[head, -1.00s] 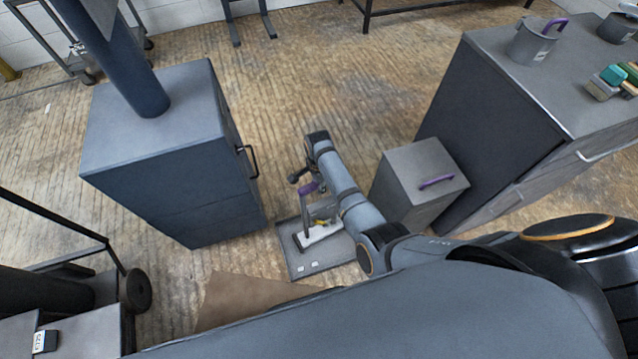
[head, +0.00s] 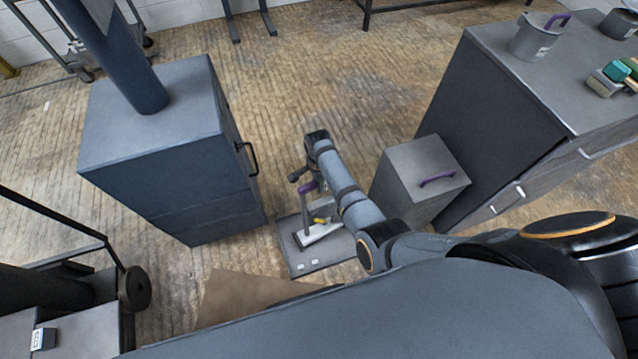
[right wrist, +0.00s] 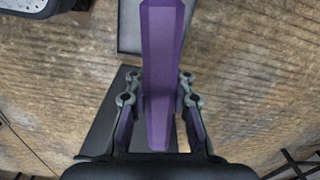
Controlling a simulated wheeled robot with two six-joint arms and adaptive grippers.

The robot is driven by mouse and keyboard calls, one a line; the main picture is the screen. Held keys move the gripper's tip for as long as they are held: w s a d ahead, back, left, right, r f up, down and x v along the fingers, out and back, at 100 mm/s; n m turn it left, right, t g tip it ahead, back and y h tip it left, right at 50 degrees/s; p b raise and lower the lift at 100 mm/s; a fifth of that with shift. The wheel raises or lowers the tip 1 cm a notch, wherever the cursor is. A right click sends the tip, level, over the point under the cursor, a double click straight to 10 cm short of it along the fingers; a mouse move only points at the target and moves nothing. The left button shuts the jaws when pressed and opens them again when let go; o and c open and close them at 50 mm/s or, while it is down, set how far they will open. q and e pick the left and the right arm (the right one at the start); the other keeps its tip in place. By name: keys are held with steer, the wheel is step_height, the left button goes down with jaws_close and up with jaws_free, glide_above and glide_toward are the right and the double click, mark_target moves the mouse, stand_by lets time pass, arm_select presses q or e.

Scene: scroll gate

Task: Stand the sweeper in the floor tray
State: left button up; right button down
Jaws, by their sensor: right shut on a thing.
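The sweeper has a purple grip (head: 307,187), a thin upright shaft and a pale flat head (head: 318,236). It looks upright over the grey floor tray (head: 300,268) in the head view. I cannot tell whether its head touches the tray floor. My right gripper (head: 302,182) points down at the top of the sweeper. In the right wrist view the purple grip (right wrist: 162,60) runs between the two fingers, and the right gripper (right wrist: 160,108) is shut on it. My right arm hides part of the tray's right side. My left gripper is not in view.
A dark blue cabinet (head: 150,150) stands left of the tray. A grey box with a purple handle (head: 437,179) stands to the right, beside a larger grey cabinet (head: 500,110) with pots on top. A brown mat (head: 240,298) lies in front. Floor behind the tray is clear.

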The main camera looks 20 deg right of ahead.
steer(key=shift+w, duration=0.15)
steer(key=c, duration=1.2)
jaws_free()
steer(key=shift+o, duration=0.6)
steer(key=shift+f, duration=0.1)
steer(key=shift+s, duration=0.25)
step_height(320, 180, up, 8)
steer(key=shift+w+f, duration=0.1)
steer(key=shift+f, duration=0.1)
